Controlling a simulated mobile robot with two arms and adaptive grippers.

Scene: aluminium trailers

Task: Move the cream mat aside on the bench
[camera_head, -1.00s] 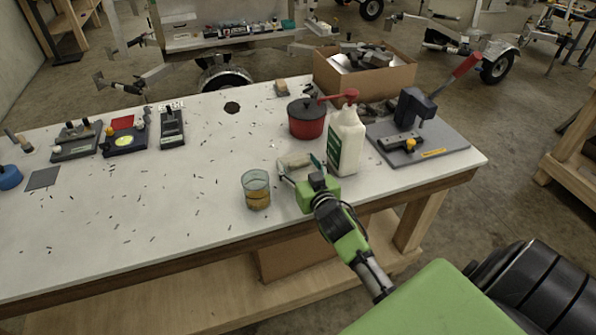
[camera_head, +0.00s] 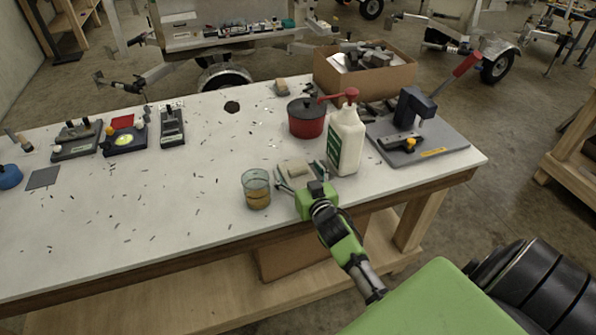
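A small cream piece, which I take to be the cream mat (camera_head: 294,169), lies on the white bench (camera_head: 190,200) between the glass and the white bottle. My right gripper (camera_head: 302,177) is at the bench's near side. Its fingers are spread, one on each side of the cream piece, with a gap showing between them. Whether a fingertip touches the piece is too small to tell. My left gripper is out of view.
A glass with amber liquid (camera_head: 257,190) stands just left of my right gripper. A white pump bottle (camera_head: 345,140) stands close on the right, with a red pot (camera_head: 306,118) behind. The bench's left middle is clear apart from small dark flecks.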

